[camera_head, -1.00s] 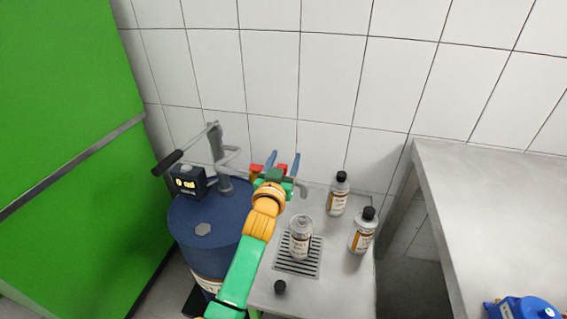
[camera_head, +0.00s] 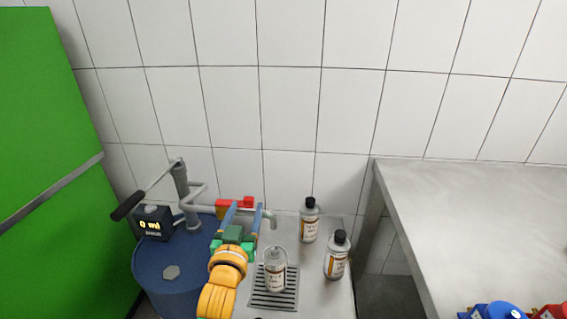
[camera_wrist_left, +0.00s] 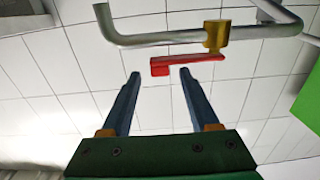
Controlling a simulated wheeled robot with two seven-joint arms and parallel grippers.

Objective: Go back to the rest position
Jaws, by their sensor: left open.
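My left gripper (camera_head: 244,207) is open and empty, its two blue fingers pointing up in the head view. It also shows in the left wrist view (camera_wrist_left: 160,74). The red valve lever (camera_head: 235,203) lies just behind the fingertips in the head view. In the left wrist view the red lever (camera_wrist_left: 188,64) hangs below a yellow valve (camera_wrist_left: 216,33) on a grey pipe, beyond the fingertips, with nothing between the fingers. A clear bottle (camera_head: 275,272) without a cap stands on the drain grate (camera_head: 274,302). My right gripper is not in view.
A blue drum (camera_head: 165,260) with a hand pump (camera_head: 185,195) and a display (camera_head: 152,222) reading 0 ml stands at left. Two black-capped bottles (camera_head: 310,222) (camera_head: 337,257) stand right of the grate. A grey table (camera_head: 470,215) is at right, with blue and red items at the bottom edge.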

